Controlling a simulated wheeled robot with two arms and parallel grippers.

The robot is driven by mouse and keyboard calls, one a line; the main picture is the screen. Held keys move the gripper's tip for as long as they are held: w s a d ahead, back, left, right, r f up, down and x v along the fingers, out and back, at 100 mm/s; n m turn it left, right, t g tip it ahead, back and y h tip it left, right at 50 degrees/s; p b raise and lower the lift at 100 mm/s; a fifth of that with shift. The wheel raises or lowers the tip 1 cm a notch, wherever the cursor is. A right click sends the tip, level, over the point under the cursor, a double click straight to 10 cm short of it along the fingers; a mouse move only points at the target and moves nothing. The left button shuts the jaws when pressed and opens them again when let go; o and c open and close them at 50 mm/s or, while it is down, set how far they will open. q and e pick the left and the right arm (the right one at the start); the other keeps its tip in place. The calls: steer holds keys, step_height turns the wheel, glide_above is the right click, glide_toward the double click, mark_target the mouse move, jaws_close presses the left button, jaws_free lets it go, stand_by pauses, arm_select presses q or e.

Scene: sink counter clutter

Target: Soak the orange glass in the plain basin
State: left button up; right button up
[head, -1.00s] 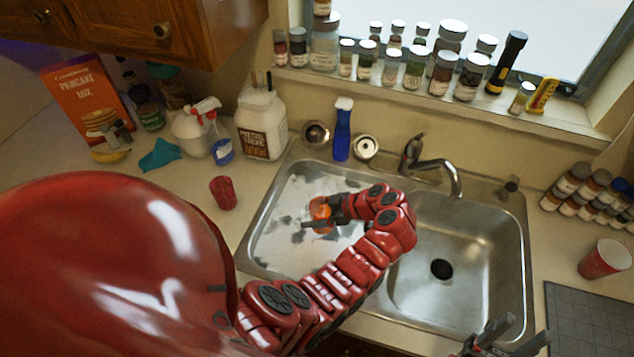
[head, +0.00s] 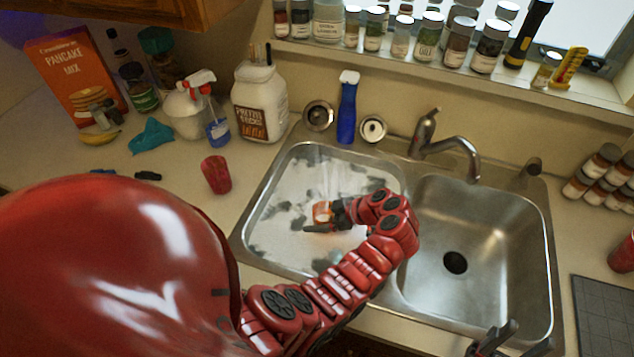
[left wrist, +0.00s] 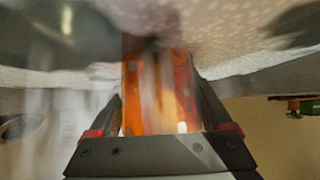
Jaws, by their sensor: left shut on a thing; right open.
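The orange glass (head: 321,211) is over the left basin (head: 262,232), whose inside looks white with grey patches, like suds. My left gripper (head: 330,216) is shut on the glass; the left wrist view shows the orange glass (left wrist: 160,92) between its fingers, blurred. I cannot tell whether the glass touches the white surface. The right basin (head: 478,225) is bare metal with a dark drain and looks empty. My right gripper (head: 492,340) is open and empty at the bottom edge, in front of the right basin.
The faucet (head: 447,142) stands behind the divider between the basins. A red cup (head: 216,174) stands left of the sink. A dark mat (head: 603,315) lies to the right.

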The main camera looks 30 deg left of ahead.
arm_select(q)
steer(key=shift+f+b, duration=3.55)
steer(key=shift+f, duration=0.55)
steer(key=shift+f, duration=0.25)
steer(key=o, duration=1.5)
steer(key=shift+r, duration=0.1)
steer(key=shift+r, duration=0.1)
